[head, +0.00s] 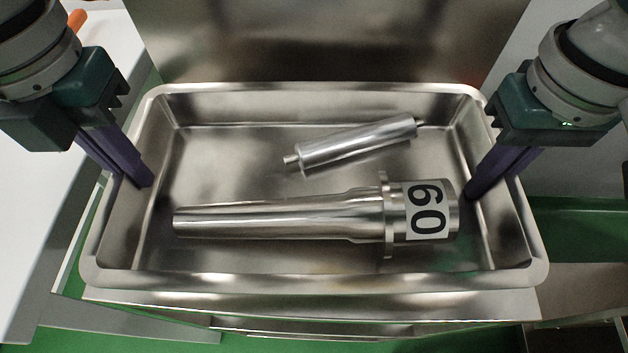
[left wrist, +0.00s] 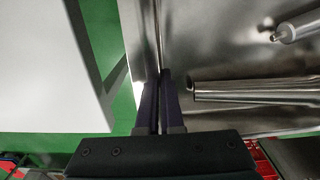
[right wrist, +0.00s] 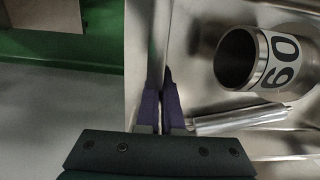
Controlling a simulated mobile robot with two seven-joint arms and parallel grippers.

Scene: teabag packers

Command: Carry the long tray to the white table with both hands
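The long steel tray (head: 320,276) lies across the middle of the head view. It holds a thin roller (head: 355,143) and a tapered metal tube (head: 285,217) with a numbered label. My left gripper (head: 147,183) is at the tray's left end wall, with the wall between its fingers, as the left wrist view (left wrist: 158,82) shows. My right gripper (head: 473,191) is shut on the right end wall in the same way, seen also in the right wrist view (right wrist: 162,85). The white table (head: 50,150) is at the left. Whether the tray touches the surface under it is hidden.
A steel surface (head: 320,325) shows below the tray's front edge, and a tall steel panel (head: 320,40) stands behind. An orange object (head: 76,19) is on the table's far part. Green floor (head: 575,225) shows at the right.

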